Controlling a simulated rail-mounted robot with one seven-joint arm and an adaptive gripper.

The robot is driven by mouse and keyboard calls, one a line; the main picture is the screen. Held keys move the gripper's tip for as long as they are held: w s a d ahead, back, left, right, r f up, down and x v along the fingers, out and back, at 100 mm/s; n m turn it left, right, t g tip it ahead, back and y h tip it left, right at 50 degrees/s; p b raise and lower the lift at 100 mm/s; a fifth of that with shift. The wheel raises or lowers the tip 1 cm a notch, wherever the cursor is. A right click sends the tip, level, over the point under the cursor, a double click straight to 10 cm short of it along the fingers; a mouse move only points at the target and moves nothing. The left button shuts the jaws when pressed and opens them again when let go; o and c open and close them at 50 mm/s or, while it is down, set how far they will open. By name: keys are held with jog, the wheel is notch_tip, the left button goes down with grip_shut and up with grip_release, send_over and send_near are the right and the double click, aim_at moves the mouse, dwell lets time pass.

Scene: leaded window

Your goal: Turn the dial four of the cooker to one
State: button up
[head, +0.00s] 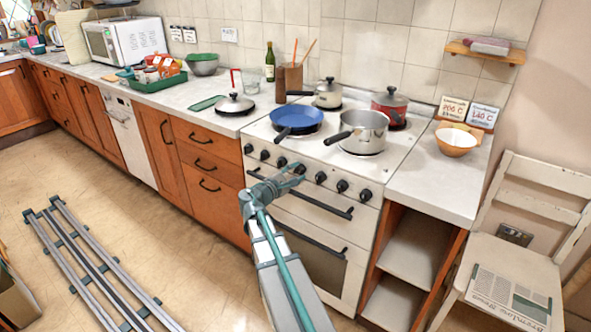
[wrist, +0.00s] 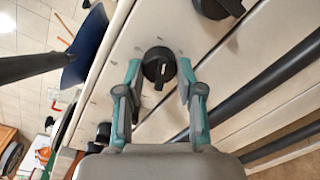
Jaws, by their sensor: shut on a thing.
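The cooker (head: 400,160) is white with a row of several black dials along its front panel. My gripper (head: 299,172) is at the panel, at what looks like the fourth dial from the left, which it mostly hides in the head view. In the wrist view this dial (wrist: 158,66) is black and round with a raised grip bar and a pale mark near its lower end. The two fingers of my gripper (wrist: 160,78) are closed around it, one on each side. The small marks on the panel are too blurred to read.
Neighbouring dials (head: 320,177) sit close on both sides. The oven handle (head: 328,203) runs just below. A blue pan (head: 297,118) and a steel saucepan (head: 366,130) stand on the hob, with handles towards the front. Floor rails (head: 95,262) lie left.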

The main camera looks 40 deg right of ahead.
jog(key=shift+n, duration=0.4)
jog(key=o, duration=1.2)
jog(key=shift+c, duration=0.2)
jog(key=v, duration=1.2)
